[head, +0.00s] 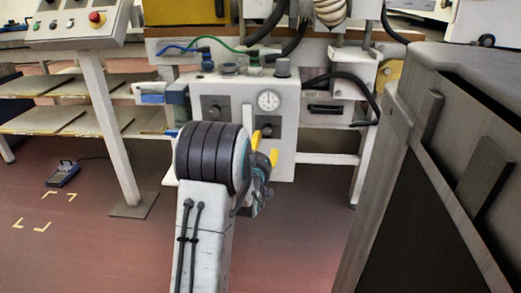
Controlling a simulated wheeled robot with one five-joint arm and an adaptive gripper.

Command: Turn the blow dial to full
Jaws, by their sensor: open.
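A pale control box on the machine (284,165) stands in the middle of the head view. Its front carries a dark knob on a grey plate (214,110) at the left, a round white gauge (268,100), and a second dark knob (266,125) below the gauge. Labels are too small to read, so I cannot tell which knob is the blow dial. My gripper (265,147), with yellow fingertips, is open in front of the box, just below the right knob in the picture. My arm hides part of the box front. I cannot tell whether the gripper touches anything.
A large grey cabinet (455,150) fills the right side. A console with a red button (97,18) stands on a post at upper left. Shelves (50,120) and a foot pedal (63,174) lie at left. Black hoses (345,80) hang right of the box. The floor at left front is clear.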

